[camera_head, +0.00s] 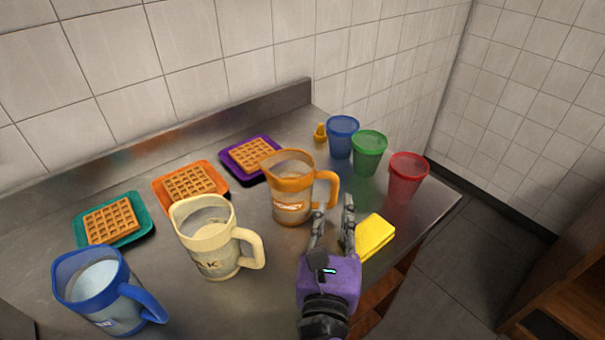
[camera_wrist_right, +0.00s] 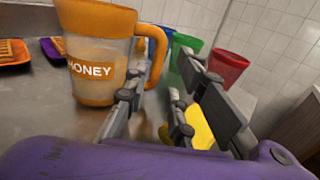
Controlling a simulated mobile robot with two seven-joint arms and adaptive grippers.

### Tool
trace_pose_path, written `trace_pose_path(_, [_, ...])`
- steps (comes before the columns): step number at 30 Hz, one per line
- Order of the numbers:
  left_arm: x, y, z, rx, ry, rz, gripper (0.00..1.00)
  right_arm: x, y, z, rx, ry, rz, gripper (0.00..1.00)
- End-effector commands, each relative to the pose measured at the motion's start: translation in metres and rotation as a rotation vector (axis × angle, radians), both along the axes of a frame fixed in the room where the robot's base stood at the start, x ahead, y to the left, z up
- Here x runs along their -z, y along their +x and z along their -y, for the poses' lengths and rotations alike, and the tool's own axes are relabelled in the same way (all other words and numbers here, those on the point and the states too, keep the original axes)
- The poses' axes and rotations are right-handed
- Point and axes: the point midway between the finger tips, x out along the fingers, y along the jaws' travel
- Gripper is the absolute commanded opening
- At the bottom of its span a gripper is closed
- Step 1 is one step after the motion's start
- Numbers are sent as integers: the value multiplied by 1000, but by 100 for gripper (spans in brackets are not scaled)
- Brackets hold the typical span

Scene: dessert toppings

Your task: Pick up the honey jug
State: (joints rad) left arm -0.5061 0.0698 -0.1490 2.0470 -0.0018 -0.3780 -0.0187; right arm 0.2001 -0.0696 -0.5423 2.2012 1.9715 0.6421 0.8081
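The honey jug (camera_head: 290,190) has an orange rim, base and handle, and stands upright on the metal counter. Its label reads HONEY in the right wrist view (camera_wrist_right: 91,70), and its handle points right. My right gripper (camera_head: 335,208) is open, just in front of and right of the jug, close to the handle. In the right wrist view the handle lies by the left finger, with the fingers (camera_wrist_right: 175,85) spread apart and nothing held between them. I cannot tell whether the finger touches the handle. My left gripper is not in view.
A cream milk jug (camera_head: 207,243) and a blue jug (camera_head: 98,290) stand to the left. Waffles lie on teal, orange and purple plates behind. Blue, green and red cups (camera_head: 406,178) stand right, a yellow sponge (camera_head: 373,236) near the front edge. Tiled walls close the back.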

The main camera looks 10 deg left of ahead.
Motion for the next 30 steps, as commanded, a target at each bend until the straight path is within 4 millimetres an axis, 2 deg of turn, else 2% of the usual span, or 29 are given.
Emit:
trace_pose_path(6, [9, -32, -6, -11, 7, -61, 62, -2, 16, -2, -4, 13, -1, 23])
trace_pose_path(9, [11, -40, -7, -12, 9, -75, 62, -4, 27, -1, -4, 12, 0, 23])
trace_pose_path(16, [-6, -24, -6, -13, 5, -41, 62, -16, 60, -1, -3, 10, 3, 23])
trace_pose_path(20, [-9, -20, -5, -12, 4, -31, 62, -12, 74, 0, -4, 10, -1, 23])
trace_pose_path(28, [-8, -21, -5, -12, 2, -33, 62, -10, 78, 1, -3, 11, -4, 23])
trace_pose_path(30, [-7, -22, -5, -12, 3, -35, 62, -10, 78, 1, -3, 11, -3, 17])
